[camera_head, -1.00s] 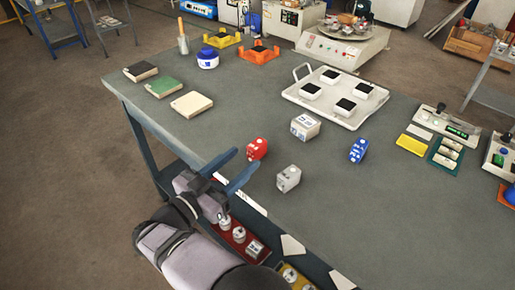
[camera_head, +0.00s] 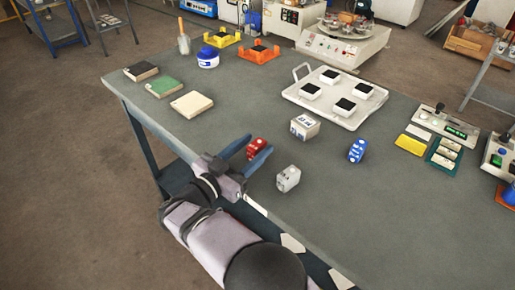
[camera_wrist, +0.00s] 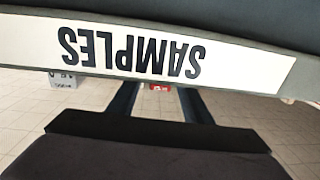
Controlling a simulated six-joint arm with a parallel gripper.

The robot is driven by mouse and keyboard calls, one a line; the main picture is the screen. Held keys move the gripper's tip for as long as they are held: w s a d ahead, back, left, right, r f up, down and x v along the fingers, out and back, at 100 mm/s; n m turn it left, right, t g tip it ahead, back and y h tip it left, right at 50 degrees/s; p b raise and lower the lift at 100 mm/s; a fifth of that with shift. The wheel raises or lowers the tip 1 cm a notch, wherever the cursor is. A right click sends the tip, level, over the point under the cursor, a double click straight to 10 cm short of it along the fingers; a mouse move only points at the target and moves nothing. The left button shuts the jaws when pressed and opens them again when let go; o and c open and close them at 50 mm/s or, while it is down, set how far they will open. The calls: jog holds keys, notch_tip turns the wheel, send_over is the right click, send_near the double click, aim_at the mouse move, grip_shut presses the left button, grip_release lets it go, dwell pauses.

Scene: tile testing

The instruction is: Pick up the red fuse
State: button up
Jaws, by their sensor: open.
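The red fuse (camera_head: 257,147) is a small red block with white marks, near the table's front left edge in the head view. My gripper (camera_head: 261,143) is open, its two blue fingers spread on either side of the red fuse in that picture. In the wrist view a small part of the red fuse (camera_wrist: 160,87) shows between the two dark fingers, near their far ends. The fingers hide part of the fuse in the head view. I cannot tell whether they touch it.
A white tray (camera_head: 318,108) lies behind. A "SAMPLES" label (camera_wrist: 130,50) crosses the wrist view. The table's left middle is clear.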

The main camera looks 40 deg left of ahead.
grip_shut()
